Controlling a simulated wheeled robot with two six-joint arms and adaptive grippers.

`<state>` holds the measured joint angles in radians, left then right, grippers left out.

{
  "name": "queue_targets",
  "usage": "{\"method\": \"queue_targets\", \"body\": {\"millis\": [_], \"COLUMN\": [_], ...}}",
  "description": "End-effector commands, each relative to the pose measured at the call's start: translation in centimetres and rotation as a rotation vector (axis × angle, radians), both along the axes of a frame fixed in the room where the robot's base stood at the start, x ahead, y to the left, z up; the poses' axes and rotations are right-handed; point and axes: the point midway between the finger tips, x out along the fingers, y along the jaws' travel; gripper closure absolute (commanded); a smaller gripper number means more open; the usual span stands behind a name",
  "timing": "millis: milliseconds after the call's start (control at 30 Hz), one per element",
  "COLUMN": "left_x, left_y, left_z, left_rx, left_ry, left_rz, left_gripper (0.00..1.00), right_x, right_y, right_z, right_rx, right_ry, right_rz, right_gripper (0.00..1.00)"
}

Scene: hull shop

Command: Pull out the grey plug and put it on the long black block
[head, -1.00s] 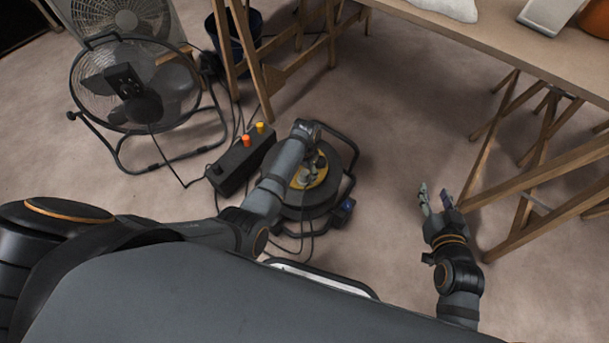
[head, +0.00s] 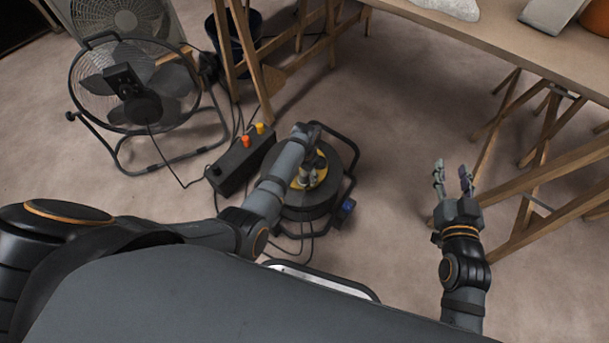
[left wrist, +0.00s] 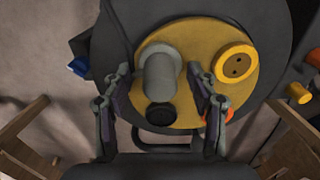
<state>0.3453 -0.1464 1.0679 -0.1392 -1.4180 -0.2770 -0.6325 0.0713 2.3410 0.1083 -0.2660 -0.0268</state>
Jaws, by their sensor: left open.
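The grey plug (left wrist: 160,75) stands in the yellow face (left wrist: 195,50) of a round black cable reel (head: 310,205). My left gripper (head: 308,178) is over the reel. In the left wrist view its open fingers (left wrist: 159,82) are on either side of the plug; I cannot tell whether they touch it. The long black block (head: 240,162) lies on the floor left of the reel, with an orange plug (head: 246,141) and a yellow plug (head: 260,128) standing in it. My right gripper (head: 453,177) is open and empty, away to the right.
A yellow two-hole socket (left wrist: 236,66) and a black round part (left wrist: 161,116) sit beside the plug on the reel face. A floor fan (head: 135,90) stands left of the block. Wooden trestle legs (head: 540,190) are close to my right gripper. Cables lie on the floor.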

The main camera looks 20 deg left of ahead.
Motion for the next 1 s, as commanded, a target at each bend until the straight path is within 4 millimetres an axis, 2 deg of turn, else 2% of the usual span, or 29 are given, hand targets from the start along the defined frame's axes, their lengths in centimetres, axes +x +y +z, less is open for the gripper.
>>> {"method": "queue_targets", "body": {"millis": [1000], "left_x": [-0.01], "left_y": [0.0], "left_z": [0.0], "left_rx": [0.0], "left_ry": [0.0], "left_rz": [0.0], "left_gripper": [0.42], "right_x": [-0.01], "right_y": [0.0], "right_z": [0.68], "right_rx": [0.0], "right_ry": [0.001], "right_rz": [0.0], "right_gripper": [0.6]}}
